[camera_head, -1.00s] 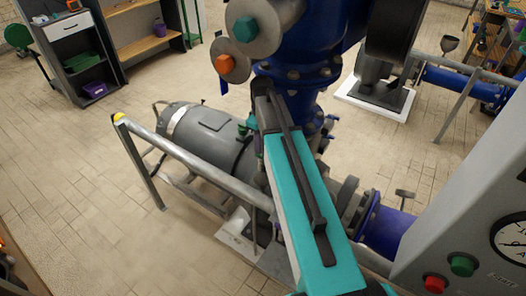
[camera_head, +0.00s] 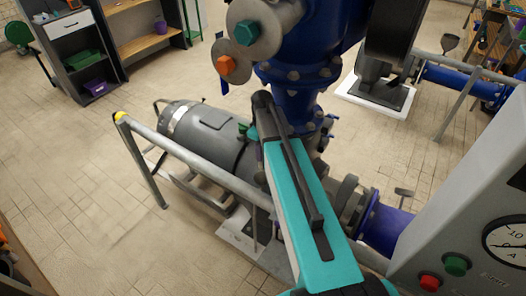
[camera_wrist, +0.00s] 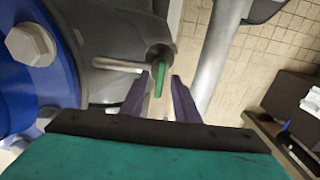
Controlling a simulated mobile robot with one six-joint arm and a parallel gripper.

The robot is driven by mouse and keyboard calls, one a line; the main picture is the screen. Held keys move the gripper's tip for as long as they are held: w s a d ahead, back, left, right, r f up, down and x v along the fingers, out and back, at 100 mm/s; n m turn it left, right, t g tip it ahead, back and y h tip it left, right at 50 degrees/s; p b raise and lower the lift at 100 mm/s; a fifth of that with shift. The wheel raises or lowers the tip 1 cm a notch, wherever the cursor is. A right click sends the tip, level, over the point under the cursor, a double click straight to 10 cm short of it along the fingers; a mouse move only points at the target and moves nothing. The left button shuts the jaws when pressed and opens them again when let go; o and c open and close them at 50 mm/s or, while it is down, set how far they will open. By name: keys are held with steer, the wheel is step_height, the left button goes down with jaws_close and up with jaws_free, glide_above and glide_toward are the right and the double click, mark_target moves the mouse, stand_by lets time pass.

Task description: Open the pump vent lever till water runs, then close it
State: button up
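A small green lever (camera_wrist: 161,78) shows in the wrist view, at the end of a round grey fitting on the pump (camera_wrist: 110,25). I take it for the vent lever. My gripper (camera_wrist: 161,86) is open, with its two dark purple fingers on either side of the lever's lower end. I cannot tell whether they touch it. No water is visible. In the head view the pump's blue pipework (camera_head: 291,75) stands behind my teal arm, which hides the gripper and most of the lever area.
A grey rail (camera_head: 185,155) with a yellow end cap runs in front of the grey motor (camera_head: 205,130). A control box (camera_head: 478,225) with red and green buttons and a gauge stands at the right.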

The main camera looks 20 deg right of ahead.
jaws_close()
steer(key=shift+n, duration=0.3)
steer(key=n+b, duration=0.1)
steer(key=n, duration=0.2)
steer(key=n+b, duration=0.1)
steer(key=n, duration=0.3)
steer(key=shift+w, duration=0.1)
stand_by(0.4)
steer(key=shift+r, duration=0.1)
jaws_free()
